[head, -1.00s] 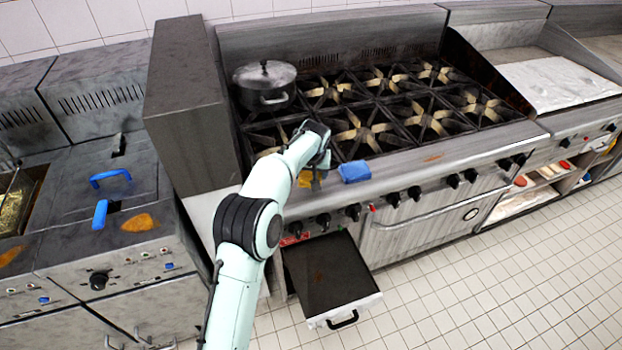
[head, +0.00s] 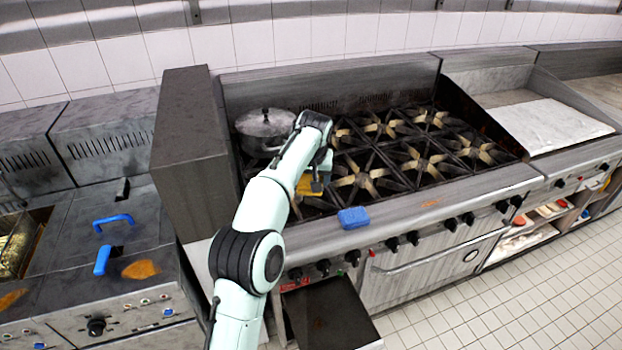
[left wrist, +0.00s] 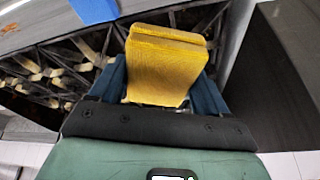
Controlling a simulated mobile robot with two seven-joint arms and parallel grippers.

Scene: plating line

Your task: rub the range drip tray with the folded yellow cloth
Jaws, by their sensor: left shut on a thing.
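The folded yellow cloth (left wrist: 162,70) is held between the fingers of my left gripper (left wrist: 165,90), which is shut on it. In the head view the cloth (head: 306,186) shows partly behind my left gripper (head: 318,180), above the front left burners of the range. The drip tray (head: 328,316) is pulled out below the range's knobs, dark inside with a faint brownish spot; its front is cut off by the picture edge. The cloth is apart from the tray, higher and farther back. My right gripper is not in view.
A blue sponge (head: 353,217) lies on the range's front ledge, right of my gripper. A lidded pot (head: 262,128) stands on the back left burner. A tall dark panel (head: 187,140) rises left of the range.

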